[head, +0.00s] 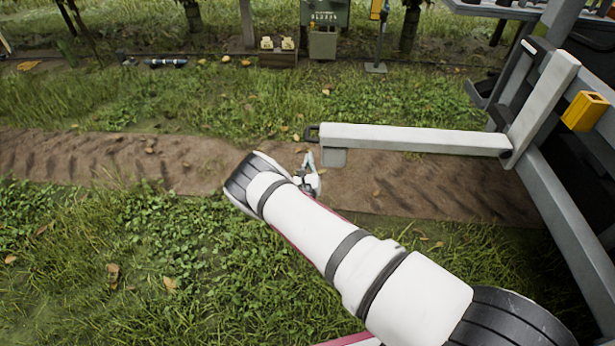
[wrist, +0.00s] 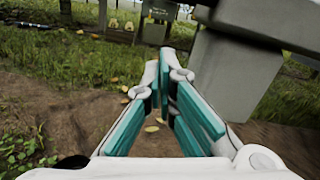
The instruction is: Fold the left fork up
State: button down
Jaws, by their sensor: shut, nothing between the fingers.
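The fork (head: 415,140) is a long pale bar. It lies about level, reaching left from the machine at the right, with a dark loop at its free end.
The machine's grey frame (head: 570,205) stands at the right, with a yellow block (head: 585,111) on it. A bare dirt strip (head: 100,160) runs under the fork between grassy areas. A wooden crate (head: 278,59) and posts stand at the back. The left side is open.

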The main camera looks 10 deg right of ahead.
jog(key=r, duration=0.3)
jog(key=shift+w+a+r, duration=0.3)
jog(key=shift+w, duration=0.05)
